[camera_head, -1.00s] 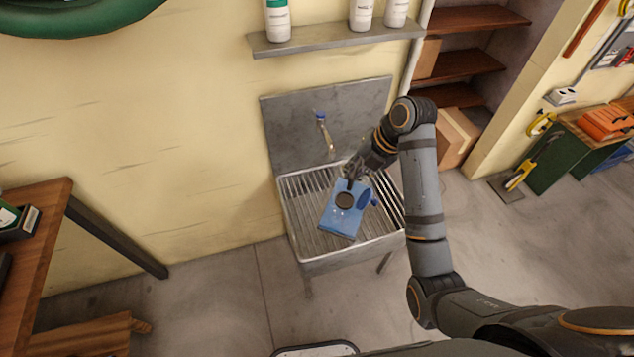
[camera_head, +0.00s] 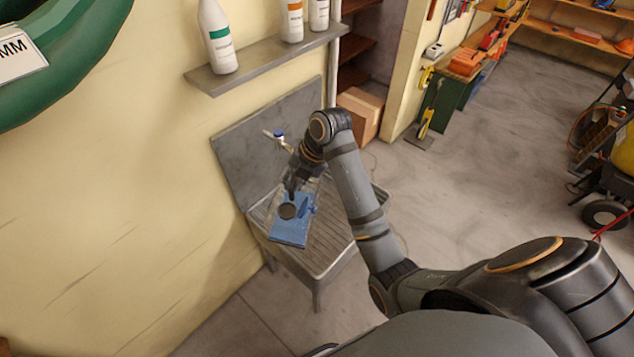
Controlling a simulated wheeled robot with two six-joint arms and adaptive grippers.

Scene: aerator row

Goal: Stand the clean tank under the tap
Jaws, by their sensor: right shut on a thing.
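The tank (camera_head: 288,232) is blue with a dark round cap and a blue knob on its right side. My right gripper (camera_head: 292,190) is shut on its top end and holds it over the ribbed metal sink (camera_head: 335,235). The tap (camera_head: 279,138), with a blue top, sticks out from the grey back panel, above and behind the tank. I cannot tell whether the tank touches the sink's ribs. My left gripper is not in view.
A grey shelf (camera_head: 262,62) with several white bottles hangs on the wall above the sink. A cardboard box (camera_head: 361,112) stands behind the sink on the right. A green hose coil (camera_head: 75,75) hangs at upper left.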

